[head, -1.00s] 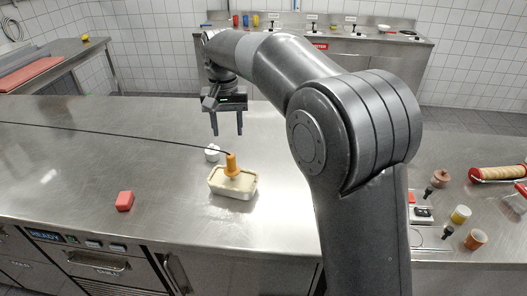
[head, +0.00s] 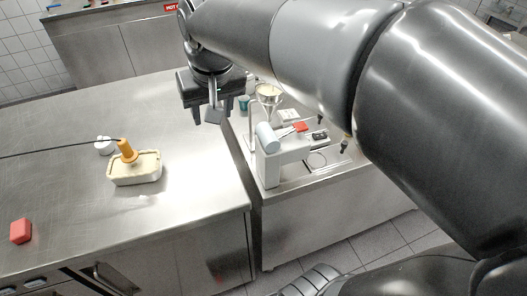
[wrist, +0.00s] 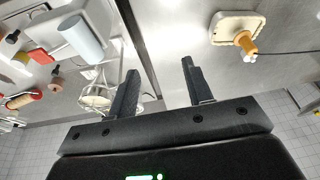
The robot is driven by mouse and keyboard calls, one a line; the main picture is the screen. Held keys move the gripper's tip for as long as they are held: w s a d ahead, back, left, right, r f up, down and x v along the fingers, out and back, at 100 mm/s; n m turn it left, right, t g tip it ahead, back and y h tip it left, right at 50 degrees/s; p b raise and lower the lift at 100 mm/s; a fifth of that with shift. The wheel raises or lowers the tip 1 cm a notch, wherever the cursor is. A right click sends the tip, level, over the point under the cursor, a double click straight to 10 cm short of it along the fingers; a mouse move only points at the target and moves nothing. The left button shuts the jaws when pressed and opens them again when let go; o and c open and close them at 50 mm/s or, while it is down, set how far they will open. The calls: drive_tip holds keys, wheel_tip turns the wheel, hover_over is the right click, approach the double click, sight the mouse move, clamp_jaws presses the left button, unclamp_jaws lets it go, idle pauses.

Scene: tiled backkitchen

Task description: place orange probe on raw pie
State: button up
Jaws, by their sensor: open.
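A dark cable runs from the probe off to the left. In the wrist view the probe (wrist: 244,41) and the pie (wrist: 226,27) show at the upper right. My gripper (head: 219,108) is above the counter, to the right of the pie and apart from it. In the wrist view its two fingers (wrist: 158,78) are spread, with nothing between them.
A red block (head: 21,231) lies at the counter's left front. A second bench across a gap holds a white scale-like device (head: 281,155), a funnel (head: 267,96) and small items. The counter right of the pie is clear.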

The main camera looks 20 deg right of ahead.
drive_tip(key=s+d+f+t, duration=0.2)
drive_tip(key=s+d+f, duration=0.4)
drive_tip(key=s, duration=0.5)
drive_tip(key=shift+s+d+f+m+h, duration=0.2)
drive_tip(key=shift+s+d+m+h, duration=0.15)
drive_tip(key=shift+d, duration=0.35)
